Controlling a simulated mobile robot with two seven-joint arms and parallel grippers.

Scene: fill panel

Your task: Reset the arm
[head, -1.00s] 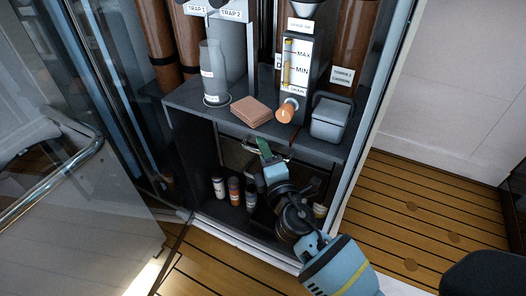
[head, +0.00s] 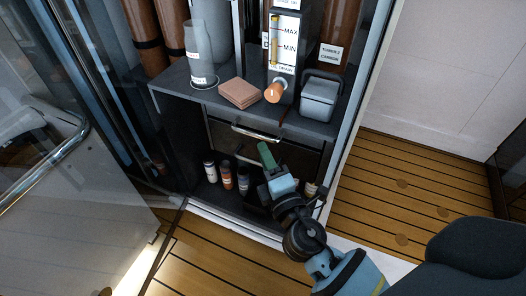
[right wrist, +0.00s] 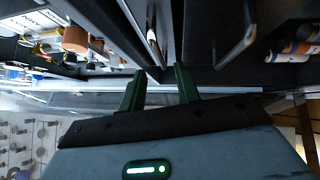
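My right arm comes in from the lower right of the head view, and its gripper (head: 266,153) points up into the open cabinet, below the shelf and just right of the drawer handle (head: 256,133). In the right wrist view the two green fingers of this gripper (right wrist: 160,80) stand apart with a clear gap and nothing held between them. My left gripper is in neither view.
The cabinet shelf (head: 195,95) holds a clear cylinder (head: 200,60), pinkish-brown pads (head: 239,93), a gauge with an orange knob (head: 275,92) and a grey lidded box (head: 319,97). Several small bottles (head: 226,176) stand below. A glass door (head: 75,200) is at left; wooden floor (head: 410,200) is clear at right.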

